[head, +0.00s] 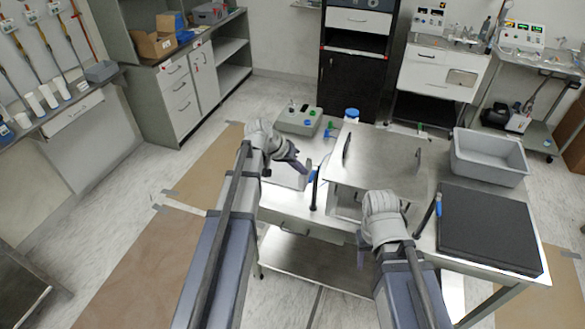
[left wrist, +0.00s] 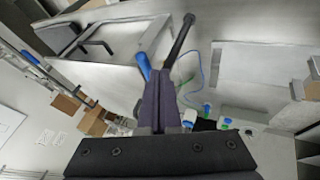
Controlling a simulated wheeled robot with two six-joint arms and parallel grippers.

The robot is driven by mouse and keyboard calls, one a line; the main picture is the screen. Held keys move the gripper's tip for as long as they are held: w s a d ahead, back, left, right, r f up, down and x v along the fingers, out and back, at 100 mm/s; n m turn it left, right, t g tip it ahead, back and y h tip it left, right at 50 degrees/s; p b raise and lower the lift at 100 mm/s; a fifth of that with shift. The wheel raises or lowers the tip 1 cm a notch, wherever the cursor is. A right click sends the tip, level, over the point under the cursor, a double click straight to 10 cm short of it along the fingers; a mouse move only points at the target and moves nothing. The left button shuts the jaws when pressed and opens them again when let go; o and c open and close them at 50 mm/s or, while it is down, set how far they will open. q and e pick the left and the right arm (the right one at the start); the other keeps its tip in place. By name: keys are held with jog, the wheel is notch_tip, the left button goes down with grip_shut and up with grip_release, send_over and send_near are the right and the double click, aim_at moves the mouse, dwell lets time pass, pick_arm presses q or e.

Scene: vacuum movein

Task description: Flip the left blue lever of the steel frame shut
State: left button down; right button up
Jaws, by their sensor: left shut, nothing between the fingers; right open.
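The steel frame (head: 380,160) stands on the bench as a box with a flat top and dark handles. Its left blue lever (head: 313,176) is at its left side, with a black rod beside the blue part. In the left wrist view the blue lever (left wrist: 143,66) and the black rod (left wrist: 181,38) lie just beyond my fingertips. My left gripper (head: 303,168) is shut and empty, close to the lever; I cannot tell if it touches. A right blue lever (head: 438,207) stands at the frame's right. My right gripper (head: 361,250) is open, low in front of the frame.
A black slab (head: 490,230) and a grey bin (head: 488,158) take up the right of the bench. A grey-green box with buttons (head: 298,121) and a blue-capped bottle (head: 351,116) stand behind. A lower shelf (head: 310,262) shows under the bench.

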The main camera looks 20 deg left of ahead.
aim_at(313, 174)
pick_arm(q)
jog(key=shift+d+f, duration=0.1)
jog(key=shift+d, duration=0.1)
jog(key=shift+s+d+n+t+y, duration=0.2)
jog(key=shift+d+n+t+y, duration=0.15)
jog(key=shift+n, duration=0.25)
jog(key=shift+s+d+n+t+y, duration=0.15)
jog(key=shift+d+n+t+y, duration=0.1)
jog(key=shift+d+n, duration=0.25)
jog(key=shift+s+d+n+t+y, duration=0.1)
jog(key=shift+s+d+n+t, duration=0.15)
jog(key=shift+n, duration=0.35)
jog(key=d+n+y, duration=0.1)
jog(key=n, duration=0.1)
jog(key=shift+w+d+n+t, duration=0.1)
jog(key=shift+d+n+t, duration=0.2)
jog(key=shift+d+t, duration=0.1)
jog(key=d+n+y, duration=0.1)
jog(key=n, duration=0.1)
jog(key=w+d+n+y, duration=0.1)
jog(key=d+n+y, duration=0.1)
jog(key=n, duration=0.1)
jog(key=w+d+n+y, duration=0.1)
jog(key=n+y, duration=0.1)
jog(key=n, duration=0.1)
jog(key=shift+w+d, duration=0.3)
jog(key=shift+d, duration=0.05)
jog(key=shift+a, duration=0.1)
